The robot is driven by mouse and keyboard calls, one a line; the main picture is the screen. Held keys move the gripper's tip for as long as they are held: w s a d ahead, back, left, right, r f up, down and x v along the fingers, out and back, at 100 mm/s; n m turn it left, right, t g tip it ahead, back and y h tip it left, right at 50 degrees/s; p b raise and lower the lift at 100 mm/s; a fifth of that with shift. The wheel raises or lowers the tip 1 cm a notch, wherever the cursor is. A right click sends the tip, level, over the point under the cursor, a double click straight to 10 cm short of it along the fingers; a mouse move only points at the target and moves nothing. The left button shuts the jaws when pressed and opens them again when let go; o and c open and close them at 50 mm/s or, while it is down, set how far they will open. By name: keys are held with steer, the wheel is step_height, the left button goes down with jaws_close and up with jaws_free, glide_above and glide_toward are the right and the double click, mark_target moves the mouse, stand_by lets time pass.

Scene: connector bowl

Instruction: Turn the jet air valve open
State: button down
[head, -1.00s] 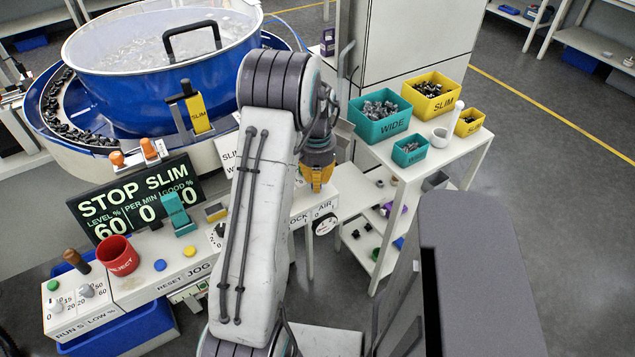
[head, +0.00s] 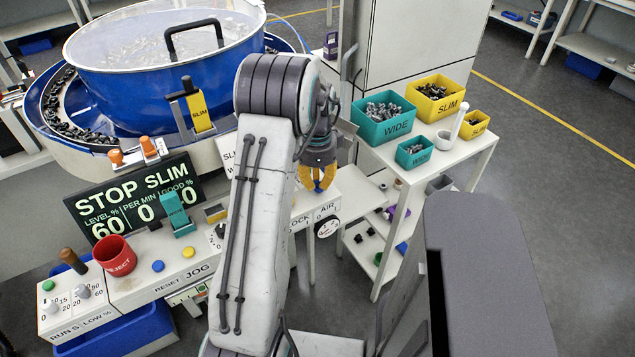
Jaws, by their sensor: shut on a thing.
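My gripper (head: 320,184) hangs at the right end of the control console, just above the AIR label (head: 327,207). Its yellow fingers point down and are closed around the jet air valve. The valve's handle is hidden between and behind the fingers, so I cannot see which way it points. The scale marks by the label are small, and a round white dial (head: 327,228) sits on the console front below it.
The display (head: 140,200) reads STOP SLIM. The blue bowl feeder (head: 165,70) stands behind the console. To the right, a white cart (head: 465,150) carries teal and yellow bins. A red REJECT cup (head: 116,256) stands at the left.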

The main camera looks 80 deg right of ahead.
mark_target(316, 182)
steer(key=shift+w+m, duration=0.1)
steer(key=shift+m, duration=1.8)
steer(key=c, duration=1.2)
jaws_free()
steer(key=shift+d, duration=0.1)
steer(key=shift+r, duration=0.1)
step_height(316, 182, up, 12)
steer(key=shift+f, duration=0.1)
